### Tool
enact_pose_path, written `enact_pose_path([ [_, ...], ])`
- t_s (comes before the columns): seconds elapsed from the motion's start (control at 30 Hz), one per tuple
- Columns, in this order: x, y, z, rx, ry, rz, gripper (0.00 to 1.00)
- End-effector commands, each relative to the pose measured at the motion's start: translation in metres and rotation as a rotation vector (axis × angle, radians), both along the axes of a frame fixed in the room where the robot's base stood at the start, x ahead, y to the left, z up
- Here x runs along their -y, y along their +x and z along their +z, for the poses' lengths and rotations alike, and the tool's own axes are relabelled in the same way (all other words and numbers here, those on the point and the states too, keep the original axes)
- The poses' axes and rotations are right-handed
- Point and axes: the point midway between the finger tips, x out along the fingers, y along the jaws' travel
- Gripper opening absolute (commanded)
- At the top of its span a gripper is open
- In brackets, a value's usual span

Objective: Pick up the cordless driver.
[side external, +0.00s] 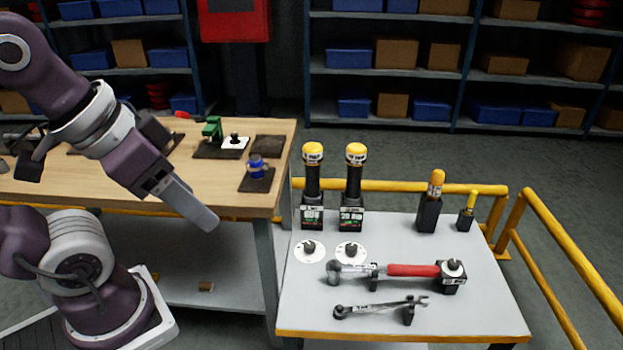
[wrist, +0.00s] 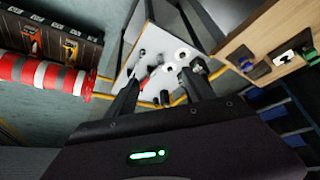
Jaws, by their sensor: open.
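I cannot pick out the cordless driver with certainty. Two tall black tools with yellow tops, one on the left (side external: 312,185) and one on the right (side external: 355,185), stand upright in labelled black bases on the grey table (side external: 315,310). In the wrist view, small orange-and-black items (wrist: 30,42) sit on a dark unit at the upper left, too small to identify. My gripper (side external: 207,220) is open and empty, in the air left of the grey table, in front of the wooden bench. Its two fingers (wrist: 160,92) are apart in the wrist view, with the grey table beyond them.
A red-handled wrench (side external: 410,270) and a smaller wrench (side external: 375,308) rest on supports on the grey table. Two smaller yellow-topped tools stand at its back right. Yellow rails (side external: 560,270) border the table. The wooden bench (side external: 220,190) holds several small parts.

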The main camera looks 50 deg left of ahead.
Motion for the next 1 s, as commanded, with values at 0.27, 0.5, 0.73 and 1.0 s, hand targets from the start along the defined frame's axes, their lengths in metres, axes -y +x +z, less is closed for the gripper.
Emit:
enact_pose_path([
  [0.27, -0.011, 0.03, -0.001, 0.017, 0.034, 0.011, 0.61],
  [0.5, -0.084, 0.189, -0.048, 0.143, 0.213, -0.03, 0.61],
  [0.73, -0.144, 0.285, -0.161, 0.313, 0.257, -0.155, 0.61],
  [1.0, -0.16, 0.288, -0.268, 0.561, 0.153, -0.157, 0.61],
])
